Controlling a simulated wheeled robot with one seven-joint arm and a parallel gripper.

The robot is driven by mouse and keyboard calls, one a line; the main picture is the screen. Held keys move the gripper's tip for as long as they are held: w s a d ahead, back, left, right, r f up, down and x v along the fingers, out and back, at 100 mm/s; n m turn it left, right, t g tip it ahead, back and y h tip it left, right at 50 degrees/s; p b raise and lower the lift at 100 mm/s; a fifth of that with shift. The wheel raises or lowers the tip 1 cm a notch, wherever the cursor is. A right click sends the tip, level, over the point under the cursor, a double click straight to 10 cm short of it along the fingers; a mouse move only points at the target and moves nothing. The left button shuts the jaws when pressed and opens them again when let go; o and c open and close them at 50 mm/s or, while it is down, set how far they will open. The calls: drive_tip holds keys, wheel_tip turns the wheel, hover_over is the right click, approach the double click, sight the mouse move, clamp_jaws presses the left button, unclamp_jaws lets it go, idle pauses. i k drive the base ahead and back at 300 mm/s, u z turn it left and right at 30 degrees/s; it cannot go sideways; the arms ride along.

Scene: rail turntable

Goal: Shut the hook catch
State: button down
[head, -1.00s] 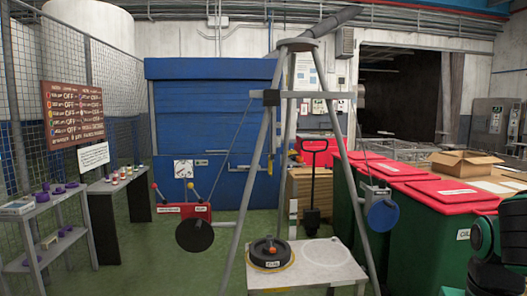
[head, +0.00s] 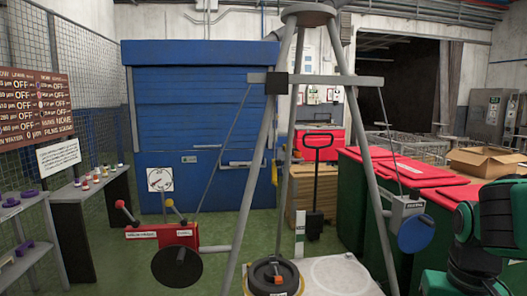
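I cannot make out a hook catch for certain in the head view. A grey tripod (head: 255,150) stands in front of me with a crossbar (head: 335,80) and a black block (head: 276,83) on it. At its left hangs a red box (head: 160,236) with a red-knobbed and a yellow-knobbed lever and a black disc (head: 177,266). At its right hangs a grey box (head: 405,206) with a blue disc (head: 416,233). My green and black arm shows at the right edge. My gripper is out of view.
A pale platform (head: 350,278) under the tripod bears a black round weight (head: 262,285) with an orange part. Green bins with red lids (head: 400,166) stand at the right. A blue shutter cabinet (head: 200,100) is behind. Shelves (head: 20,250) stand at the left. Green floor shows between.

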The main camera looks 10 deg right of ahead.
sight(278, 163)
drive_tip(key=i, duration=1.3)
drive_tip(key=z, duration=0.1)
